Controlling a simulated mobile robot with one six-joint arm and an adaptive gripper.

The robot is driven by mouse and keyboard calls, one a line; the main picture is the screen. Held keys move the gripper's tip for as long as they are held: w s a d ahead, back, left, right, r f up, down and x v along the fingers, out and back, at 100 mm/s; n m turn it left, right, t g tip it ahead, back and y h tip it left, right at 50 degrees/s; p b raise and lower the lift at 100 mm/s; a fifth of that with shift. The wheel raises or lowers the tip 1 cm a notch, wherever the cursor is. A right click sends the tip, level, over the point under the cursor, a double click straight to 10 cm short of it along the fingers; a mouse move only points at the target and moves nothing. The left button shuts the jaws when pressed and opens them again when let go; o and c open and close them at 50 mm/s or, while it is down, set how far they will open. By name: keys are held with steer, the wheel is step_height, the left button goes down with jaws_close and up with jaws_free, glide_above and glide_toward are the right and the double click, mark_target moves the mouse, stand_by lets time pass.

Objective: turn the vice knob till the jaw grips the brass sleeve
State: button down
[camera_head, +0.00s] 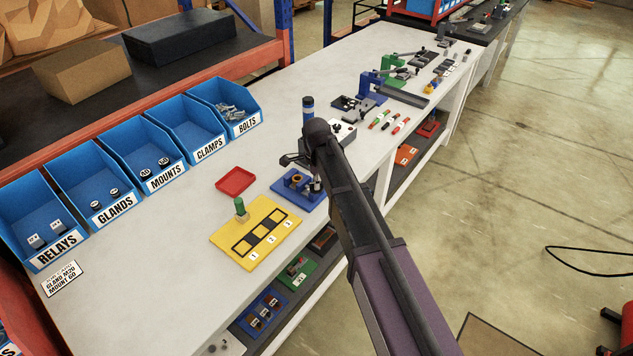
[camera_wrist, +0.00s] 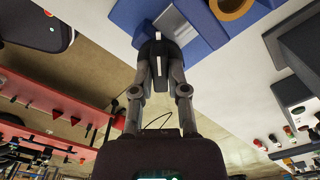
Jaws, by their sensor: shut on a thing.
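The blue vice (camera_head: 284,188) sits on the bench, right of the yellow board, partly hidden behind my arm. The brass sleeve (camera_head: 297,178) stands upright on it; its ring also shows at the top of the wrist view (camera_wrist: 232,8). In the wrist view my gripper (camera_wrist: 158,68) is shut on the dark vice knob (camera_wrist: 157,48), which carries a white mark. The knob sits at the side of the blue vice body. I cannot tell whether the jaw touches the sleeve.
The yellow board (camera_head: 229,247) with numbered slots and a green-topped peg (camera_head: 240,208) lies to the left. A red tray (camera_head: 235,180) lies behind it. Labelled blue bins (camera_head: 108,180) line the back. Grey and green devices (camera_head: 398,68) stand farther along the bench.

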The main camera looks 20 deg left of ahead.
steer(key=shift+s+m, duration=0.1)
steer(key=shift+m, duration=1.8)
steer(key=c, duration=0.6)
jaws_free()
steer(key=shift+c, duration=0.2)
steer(key=shift+n, duration=0.3)
